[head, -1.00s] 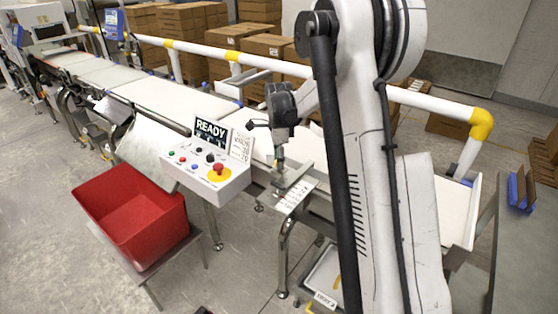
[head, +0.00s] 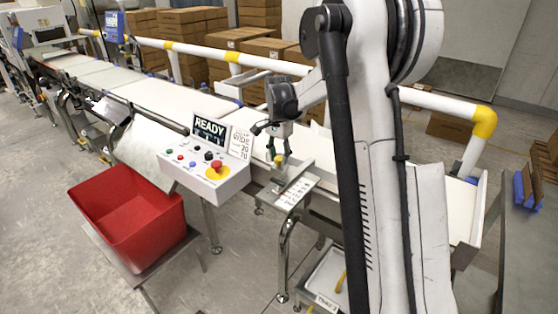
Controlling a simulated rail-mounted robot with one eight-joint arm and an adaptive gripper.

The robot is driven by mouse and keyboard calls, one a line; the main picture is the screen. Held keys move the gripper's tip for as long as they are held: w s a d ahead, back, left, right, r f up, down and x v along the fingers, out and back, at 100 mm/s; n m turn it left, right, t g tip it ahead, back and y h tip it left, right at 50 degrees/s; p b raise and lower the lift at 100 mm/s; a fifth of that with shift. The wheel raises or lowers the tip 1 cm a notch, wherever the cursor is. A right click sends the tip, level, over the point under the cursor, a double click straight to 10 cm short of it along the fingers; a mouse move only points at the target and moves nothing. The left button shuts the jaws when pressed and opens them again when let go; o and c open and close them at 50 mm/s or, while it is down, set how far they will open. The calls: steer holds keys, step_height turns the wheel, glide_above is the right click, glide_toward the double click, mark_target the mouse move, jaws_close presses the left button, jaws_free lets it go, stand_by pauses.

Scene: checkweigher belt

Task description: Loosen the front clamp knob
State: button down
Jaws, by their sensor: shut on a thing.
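My gripper (head: 279,157) points down at the front side of the conveyor, just right of the control box. Its dark fingers are closed around a small yellowish piece, which looks like the front clamp knob (head: 279,161). The fingers hide most of the knob, so its turn cannot be read. Below it is a metal bracket with a pale scale plate (head: 295,191) bearing dark marks.
The control box (head: 207,172) with a READY screen and red stop button stands close left of my gripper. A white guard rail (head: 370,88) runs behind the belt (head: 165,98). A red bin (head: 128,213) sits front left. Cartons are stacked behind.

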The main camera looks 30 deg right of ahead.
mark_target(279, 158)
steer(key=n+b, duration=0.1)
steer(key=n, duration=0.5)
steer(key=shift+n+b, duration=0.3)
steer(key=shift+b, duration=0.1)
steer(key=n+b, duration=0.1)
steer(key=n, duration=0.4)
stand_by(0.3)
steer(key=c, duration=1.4)
jaws_free()
steer(key=shift+r, duration=0.15)
step_height(279, 158, up, 12)
steer(key=shift+f, duration=0.1)
